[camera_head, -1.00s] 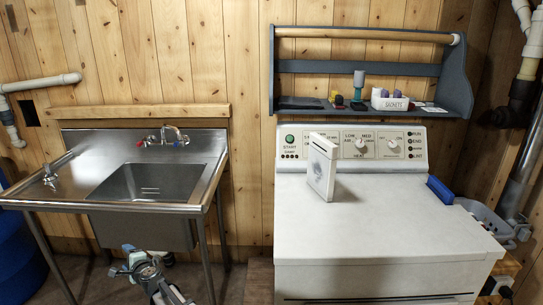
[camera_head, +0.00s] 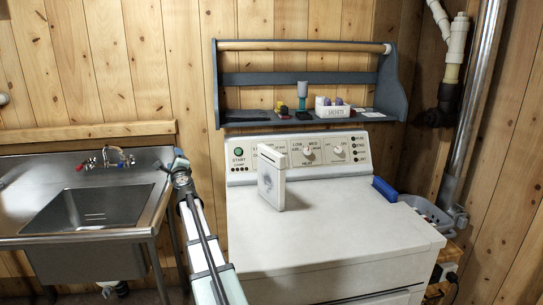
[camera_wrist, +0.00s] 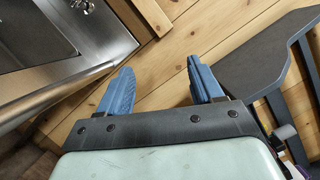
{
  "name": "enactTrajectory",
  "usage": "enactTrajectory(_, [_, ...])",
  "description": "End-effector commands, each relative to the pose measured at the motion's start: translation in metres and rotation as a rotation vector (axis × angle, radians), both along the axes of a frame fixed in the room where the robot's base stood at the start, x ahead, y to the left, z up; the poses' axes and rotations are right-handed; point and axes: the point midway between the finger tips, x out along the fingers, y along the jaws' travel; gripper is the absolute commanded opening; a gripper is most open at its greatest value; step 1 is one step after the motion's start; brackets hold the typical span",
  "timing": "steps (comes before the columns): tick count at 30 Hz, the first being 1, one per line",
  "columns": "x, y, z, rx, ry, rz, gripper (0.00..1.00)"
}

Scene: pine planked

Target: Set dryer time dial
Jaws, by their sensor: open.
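The white dryer (camera_head: 330,215) stands right of centre in the head view. Its control panel (camera_head: 235,170) carries a green start button (camera_head: 238,152), a heat dial (camera_head: 308,154) and another dial (camera_head: 338,149) to its right, whose label is too small to read. An upright pale flat box-like piece (camera_head: 271,178) stands on the dryer top and hides part of the panel's left half. My gripper (camera_head: 179,158) is raised left of the panel, apart from it. In the wrist view, its blue fingers (camera_wrist: 160,66) are spread and empty, facing the plank wall.
A steel sink (camera_head: 88,210) stands at the left. A blue-grey wall shelf (camera_head: 300,80) hangs above the panel, holding a white box (camera_head: 332,108) and small items. It also shows in the wrist view (camera_wrist: 255,60). A blue block (camera_head: 385,188) lies at the dryer's right edge.

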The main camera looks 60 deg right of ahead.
Motion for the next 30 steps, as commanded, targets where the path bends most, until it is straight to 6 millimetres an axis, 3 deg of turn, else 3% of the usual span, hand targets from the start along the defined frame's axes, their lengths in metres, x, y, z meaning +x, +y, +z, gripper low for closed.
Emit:
enactTrajectory(1, [-0.01, -0.032, 0.016, -0.015, -0.007, -0.03, 0.66])
enactTrajectory(3, [-0.025, -0.066, 0.035, -0.04, -0.013, -0.065, 0.66])
enactTrajectory(8, [-0.068, -0.144, 0.077, -0.089, -0.019, -0.145, 0.66])
enactTrajectory(15, [-0.147, -0.25, 0.133, -0.174, 0.006, -0.265, 0.66])
enactTrajectory(22, [-0.218, -0.32, 0.157, -0.277, 0.105, -0.351, 0.66])
enactTrajectory(26, [-0.253, -0.348, 0.158, -0.362, 0.211, -0.388, 0.66])
enactTrajectory(30, [-0.295, -0.375, 0.146, -0.513, 0.404, -0.416, 0.66])
